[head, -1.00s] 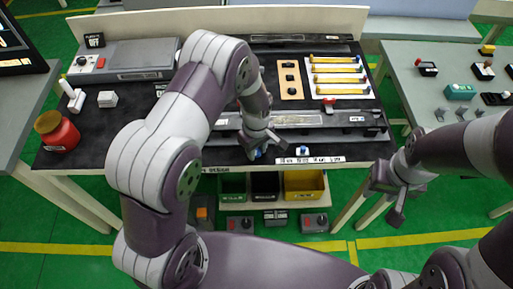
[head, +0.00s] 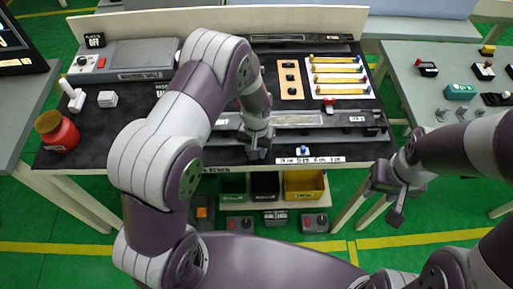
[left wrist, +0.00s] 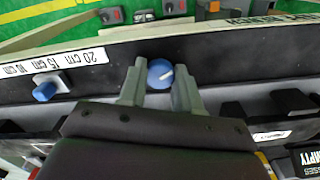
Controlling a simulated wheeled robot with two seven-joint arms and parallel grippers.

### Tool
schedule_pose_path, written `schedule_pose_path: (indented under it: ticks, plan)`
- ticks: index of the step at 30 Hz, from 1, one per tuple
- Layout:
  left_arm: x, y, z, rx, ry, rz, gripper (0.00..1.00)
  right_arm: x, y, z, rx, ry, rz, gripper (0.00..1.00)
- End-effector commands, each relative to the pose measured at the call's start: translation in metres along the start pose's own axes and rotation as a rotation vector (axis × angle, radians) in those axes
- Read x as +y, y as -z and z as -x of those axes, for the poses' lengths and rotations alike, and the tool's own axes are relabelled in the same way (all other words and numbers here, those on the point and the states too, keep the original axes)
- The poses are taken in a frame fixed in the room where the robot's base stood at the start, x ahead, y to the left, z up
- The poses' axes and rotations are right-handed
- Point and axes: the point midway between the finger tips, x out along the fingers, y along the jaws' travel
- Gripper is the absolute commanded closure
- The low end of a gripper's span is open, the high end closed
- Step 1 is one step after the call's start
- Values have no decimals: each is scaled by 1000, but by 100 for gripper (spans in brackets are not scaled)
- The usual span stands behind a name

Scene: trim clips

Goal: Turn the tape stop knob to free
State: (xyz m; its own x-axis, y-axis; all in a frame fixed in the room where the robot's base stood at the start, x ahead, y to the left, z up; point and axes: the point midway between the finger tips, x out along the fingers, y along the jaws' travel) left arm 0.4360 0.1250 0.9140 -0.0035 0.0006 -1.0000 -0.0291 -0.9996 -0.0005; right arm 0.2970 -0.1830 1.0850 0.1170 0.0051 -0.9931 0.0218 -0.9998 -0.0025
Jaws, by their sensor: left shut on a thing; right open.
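A round blue knob (left wrist: 160,72) with a white pointer line sits at the bench's front edge, between the two fingers of my left gripper (left wrist: 160,92). The gripper is shut on it. The pointer line lies slanted, close to sideways in the left wrist view. No setting marks show beside this knob, so I cannot read its position. In the head view my left gripper (head: 258,154) reaches down at the front edge and hides the knob. My right gripper (head: 387,201) is open and empty, off the bench's front right corner.
A second blue knob (left wrist: 43,92) stands beside a length label (left wrist: 45,55); it also shows in the head view (head: 304,150). A long metal rail (head: 300,120) lies behind. Bins (head: 303,184) sit below the edge. A red jar (head: 57,131) stands at left.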

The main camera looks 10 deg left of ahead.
Motion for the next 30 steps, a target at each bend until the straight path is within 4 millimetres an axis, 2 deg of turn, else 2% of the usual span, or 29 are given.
schedule_pose_path:
  ticks: [1,30]
  plan:
    - [0,5,4,13,-1,-41,98,0,0,1,0,0,0,57]
    - [0,6,4,17,6,-962,98,0,0,1,0,0,0,57]
